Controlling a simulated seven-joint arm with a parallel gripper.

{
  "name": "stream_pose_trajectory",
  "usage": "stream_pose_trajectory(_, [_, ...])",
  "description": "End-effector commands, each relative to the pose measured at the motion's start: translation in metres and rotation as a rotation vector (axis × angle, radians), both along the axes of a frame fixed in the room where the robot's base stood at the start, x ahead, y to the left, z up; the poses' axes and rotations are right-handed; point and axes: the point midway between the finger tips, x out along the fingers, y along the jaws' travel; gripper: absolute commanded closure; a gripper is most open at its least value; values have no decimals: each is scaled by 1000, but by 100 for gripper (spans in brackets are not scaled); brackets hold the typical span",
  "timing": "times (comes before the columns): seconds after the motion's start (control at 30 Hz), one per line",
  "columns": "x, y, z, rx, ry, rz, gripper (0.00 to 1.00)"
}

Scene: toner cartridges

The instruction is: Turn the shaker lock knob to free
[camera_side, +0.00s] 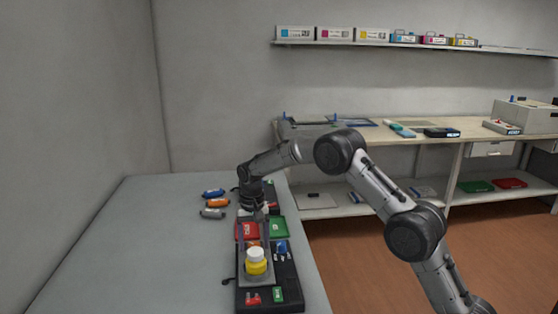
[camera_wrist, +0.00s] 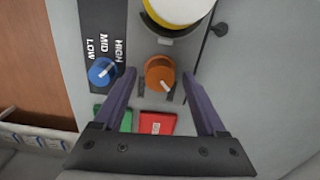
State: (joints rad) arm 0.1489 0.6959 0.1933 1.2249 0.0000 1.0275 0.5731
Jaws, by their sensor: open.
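The orange knob (camera_wrist: 160,72), seemingly the shaker lock, has a pale pointer mark toward the lower right in the wrist view. Small dark labels flank it, too small to read. In the side view the knob (camera_side: 254,243) shows partly behind the yellow jar. My gripper (camera_wrist: 158,76) is open and empty, pointing down, with one finger on each side of the knob and gaps between. Whether the fingertips are level with the knob or above it I cannot tell. It also shows in the side view (camera_side: 254,236).
A yellow jar with a white lid (camera_side: 256,262) stands on the device right by the knob. A blue knob (camera_wrist: 102,71) marked LOW, MID, HIGH is to the left. Green (camera_side: 279,227) and red (camera_side: 248,231) panels lie behind. Several small cartridges (camera_side: 213,203) lie on the table, otherwise clear at left.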

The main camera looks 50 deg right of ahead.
Motion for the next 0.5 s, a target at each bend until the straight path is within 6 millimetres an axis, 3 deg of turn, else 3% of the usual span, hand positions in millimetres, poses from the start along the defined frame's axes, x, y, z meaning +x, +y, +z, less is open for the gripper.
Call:
stream_pose_trajectory(0.27, [0,0,1,0,0,-302,26])
stream_pose_trajectory(0.5, [1,0,48,0,-4,-290,26])
